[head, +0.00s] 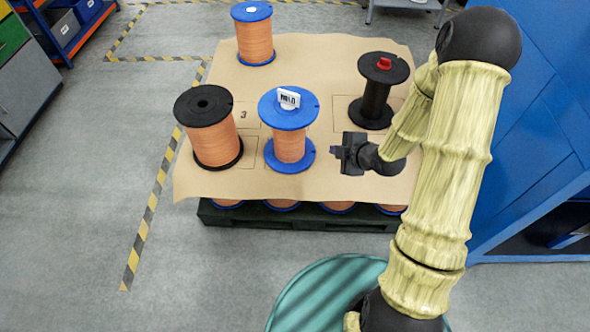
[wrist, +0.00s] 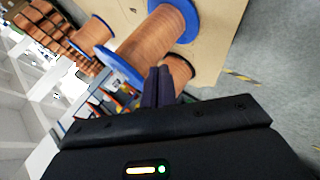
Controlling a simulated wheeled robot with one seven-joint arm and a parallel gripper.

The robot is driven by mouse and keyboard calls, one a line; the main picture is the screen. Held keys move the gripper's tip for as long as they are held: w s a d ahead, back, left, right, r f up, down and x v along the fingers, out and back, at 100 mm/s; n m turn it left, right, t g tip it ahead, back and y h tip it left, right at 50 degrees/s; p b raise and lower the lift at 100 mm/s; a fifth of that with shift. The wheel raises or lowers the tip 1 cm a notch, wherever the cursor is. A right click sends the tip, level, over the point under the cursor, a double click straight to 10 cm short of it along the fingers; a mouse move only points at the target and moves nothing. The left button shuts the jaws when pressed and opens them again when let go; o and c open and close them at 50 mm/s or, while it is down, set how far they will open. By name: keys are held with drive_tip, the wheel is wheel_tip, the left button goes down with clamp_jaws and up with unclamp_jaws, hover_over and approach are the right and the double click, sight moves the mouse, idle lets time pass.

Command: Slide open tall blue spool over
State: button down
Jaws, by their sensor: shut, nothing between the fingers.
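A blue-flanged spool with orange winding (head: 291,147) stands upright near the front middle of the brown sheet, a white tagged piece (head: 289,98) on its top. My gripper (head: 338,152) is shut and empty, just right of the front blue spool, pointing left with a small gap visible in the head view. In the wrist view, the shut fingers (wrist: 158,86) overlap a large blue-flanged spool (wrist: 148,40); contact cannot be judged there.
A black-flanged orange spool (head: 212,137) stands left of the front blue spool. A black spool with a red piece on top (head: 376,92) stands behind my gripper. The brown sheet (head: 325,55) is clear between the back spool and the front ones. More spools lie beneath it.

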drive_tip(key=a+f+n+t+y+b, duration=0.2)
drive_tip(key=f+n+y+b, duration=0.1)
drive_tip(key=f+b, duration=0.4)
drive_tip(key=a+f+n+t+y+b, duration=0.2)
drive_tip(key=f+n+y+b, duration=0.2)
drive_tip(key=f+b, duration=0.4)
wheel_tip(320, 180, down, 2)
drive_tip(key=shift+s+a+f+n, duration=0.2)
drive_tip(key=shift+s+a+n, duration=0.05)
drive_tip(key=shift+s+n, duration=0.1)
drive_tip(key=shift+w+a, duration=0.1)
drive_tip(key=b, duration=0.3)
approach(286, 150)
drive_tip(key=a, duration=0.2)
drive_tip(key=a+f, duration=0.1)
drive_tip(key=a, duration=0.1)
drive_tip(key=shift+a, duration=0.1)
drive_tip(key=w+b, duration=0.1)
drive_tip(key=w, duration=0.1)
drive_tip(key=shift+w, duration=0.4)
drive_tip(key=shift+w+r+b, duration=0.2)
drive_tip(key=shift+w+b, duration=0.15)
drive_tip(key=shift+w, duration=0.2)
